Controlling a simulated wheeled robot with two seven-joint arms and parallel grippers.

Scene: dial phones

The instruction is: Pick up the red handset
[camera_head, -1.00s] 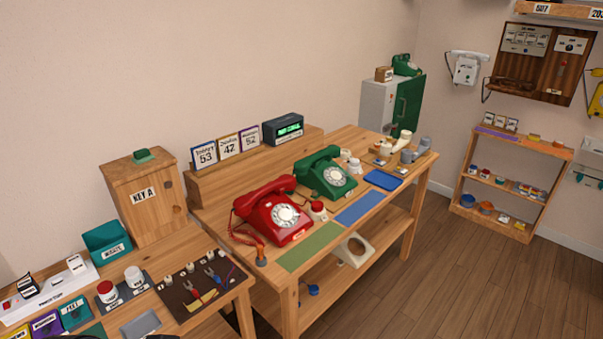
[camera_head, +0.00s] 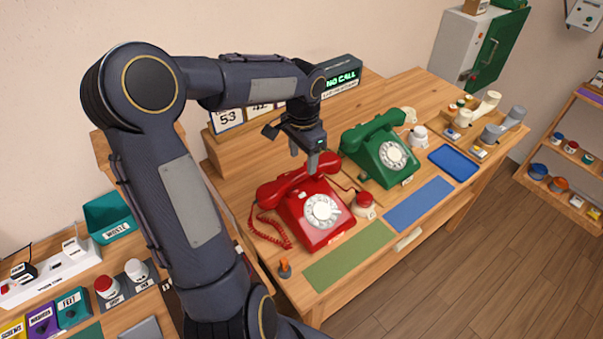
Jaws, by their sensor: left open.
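The red handset (camera_head: 281,190) rests across the top of the red dial phone (camera_head: 325,226) on the wooden table. Its coiled red cord hangs at the left side of the phone. My left gripper (camera_head: 312,162) is open and points down just over the right part of the handset. Its fingers overlap the handset in the picture, and I cannot tell whether they touch it. My right gripper is not in view.
A green dial phone (camera_head: 382,150) stands right of the red one. A red button (camera_head: 364,200) sits between them. A green mat (camera_head: 348,256) and a blue mat (camera_head: 419,203) lie in front. A display box (camera_head: 342,77) stands behind. A small orange-topped piece (camera_head: 285,268) stands front left.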

